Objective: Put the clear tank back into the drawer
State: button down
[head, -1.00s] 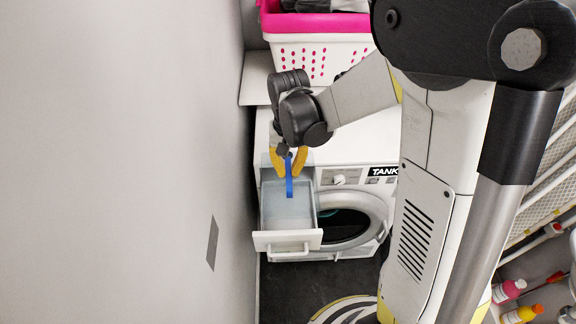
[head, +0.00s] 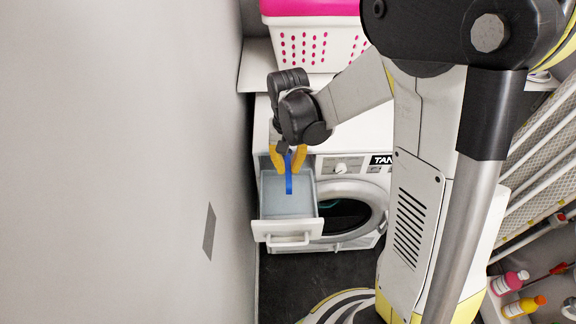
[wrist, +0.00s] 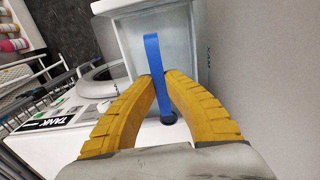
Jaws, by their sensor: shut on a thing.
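The drawer (head: 288,231) stands pulled out at the upper left of the washer-like machine, its white front and handle facing the camera. The clear tank (head: 287,207), pale and see-through, shows within the drawer's walls; whether it rests on the drawer floor I cannot tell. Its blue handle (head: 288,178) rises toward my gripper (head: 289,162). My gripper's yellow fingers are shut on the blue handle, above the drawer's rear part. In the wrist view the fingers (wrist: 158,80) close on the blue handle (wrist: 153,56), with the tank (wrist: 180,52) beyond.
A grey wall (head: 150,160) runs close along the drawer's left side. The machine's round door (head: 350,210) is to the right. A white and pink basket (head: 318,45) stands behind on a shelf. Bottles (head: 510,282) stand at the lower right. Dark floor lies below the drawer.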

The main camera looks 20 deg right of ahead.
jog(key=shift+f+b, duration=1.95)
jog(key=shift+f, duration=0.65)
jog(key=shift+f+b, duration=1.75)
jog(key=shift+f, duration=0.3)
jog(key=c, duration=1.5)
grip_release()
notch_tip(320, 180, up, 12)
